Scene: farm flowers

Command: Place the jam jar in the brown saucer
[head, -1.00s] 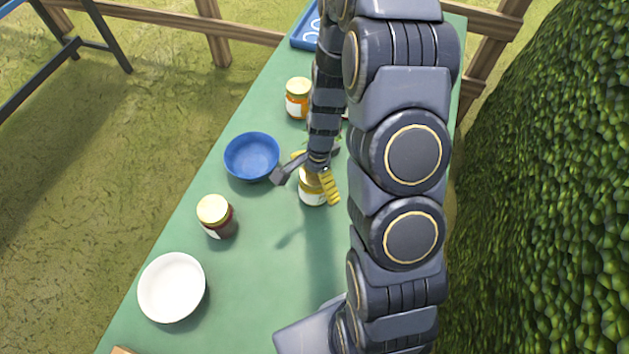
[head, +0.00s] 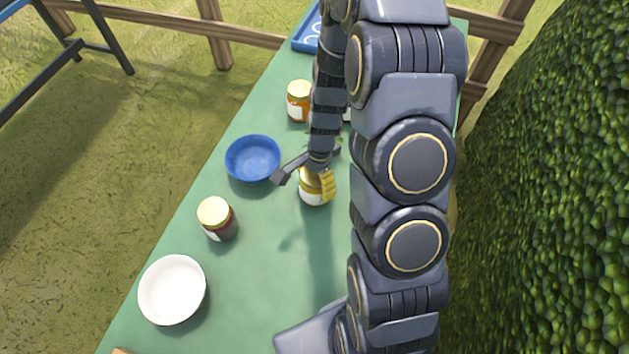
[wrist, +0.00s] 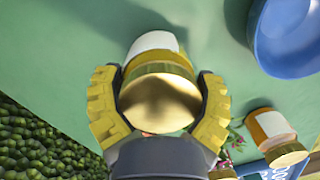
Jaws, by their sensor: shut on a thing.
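A jar with a gold lid and white label (head: 311,197) is in my gripper (head: 317,184). In the wrist view the yellow fingers of my gripper (wrist: 160,105) press on both sides of the jar's gold lid (wrist: 157,103). The jar looks upright on or just above the green table; I cannot tell which. A dark red jam jar (head: 215,218) with a gold lid stands apart to the left. No brown saucer is clearly in view. A brown edge (head: 122,350) shows at the bottom of the head view, too cut off to identify.
A blue bowl (head: 252,158) is just left of my gripper. A white bowl (head: 172,290) stands at the front left. An orange jar (head: 299,101) stands farther back, with a blue tray (head: 304,40) at the far end. The green table (head: 262,270) is clear at front middle. A hedge (head: 560,190) is right.

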